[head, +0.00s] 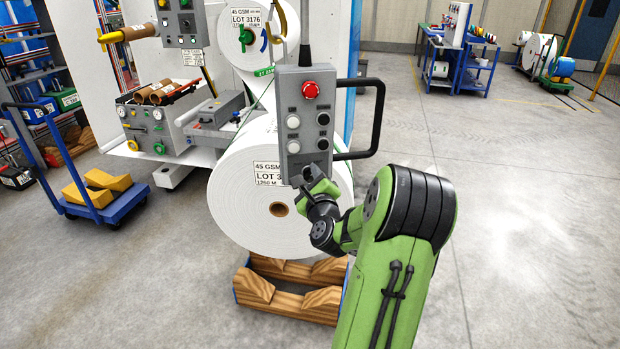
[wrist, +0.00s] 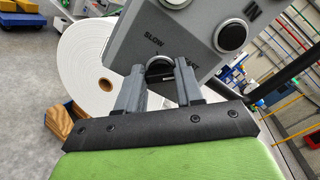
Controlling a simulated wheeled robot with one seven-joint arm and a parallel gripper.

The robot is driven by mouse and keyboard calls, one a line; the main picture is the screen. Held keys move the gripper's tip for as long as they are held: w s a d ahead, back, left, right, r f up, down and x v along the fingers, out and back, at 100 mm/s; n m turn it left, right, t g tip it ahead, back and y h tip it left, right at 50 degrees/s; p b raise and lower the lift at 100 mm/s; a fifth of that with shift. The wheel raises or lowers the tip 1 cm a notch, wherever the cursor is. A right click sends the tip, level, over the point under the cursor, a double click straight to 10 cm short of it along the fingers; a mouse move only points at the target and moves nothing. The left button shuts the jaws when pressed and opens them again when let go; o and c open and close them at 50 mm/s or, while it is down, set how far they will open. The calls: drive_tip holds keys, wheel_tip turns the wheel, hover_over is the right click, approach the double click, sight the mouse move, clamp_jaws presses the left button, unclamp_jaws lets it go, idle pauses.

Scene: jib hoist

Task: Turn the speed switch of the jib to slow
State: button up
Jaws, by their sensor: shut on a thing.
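The jib's grey control pendant (head: 305,125) hangs upright in front of the large white roll in the head view. It carries a red stop button (head: 310,90) and white and black push buttons. In the wrist view the pendant (wrist: 180,30) fills the top, with "SLOW" printed left of the dark round speed switch (wrist: 160,67). Lettering to the right of the switch is partly covered by a finger. My gripper (wrist: 160,77) is shut on the speed switch, one finger at each side. In the head view my gripper (head: 314,180) is at the pendant's lower end and hides the switch.
A black handle (head: 377,118) sticks out from the pendant's right side. A big paper roll (head: 235,190) is close behind, above a wooden cradle (head: 290,290). A blue cart (head: 105,205) stands at left.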

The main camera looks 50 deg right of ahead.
drive_tip(key=n+b, duration=0.1)
drive_tip(key=n, duration=0.1)
drive_tip(key=n+b, duration=0.2)
drive_tip(key=shift+w+a+f+n, duration=0.1)
drive_tip(key=shift+f+n, duration=0.1)
drive_tip(key=shift+n, duration=0.1)
drive_tip(key=n+b, duration=0.4)
drive_tip(key=shift+f+n+b, duration=0.15)
drive_tip(key=shift+n+b, duration=0.15)
drive_tip(key=shift+b, duration=0.05)
drive_tip(key=n+b, duration=0.5)
drive_tip(key=b, duration=0.1)
drive_tip(key=shift+f, duration=0.15)
drive_tip(key=shift+n+b, duration=1.65)
drive_tip(key=shift+n, duration=0.15)
drive_tip(key=o, duration=1)
drive_tip(key=shift+o, duration=0.2)
drive_tip(key=shift+r, duration=0.2)
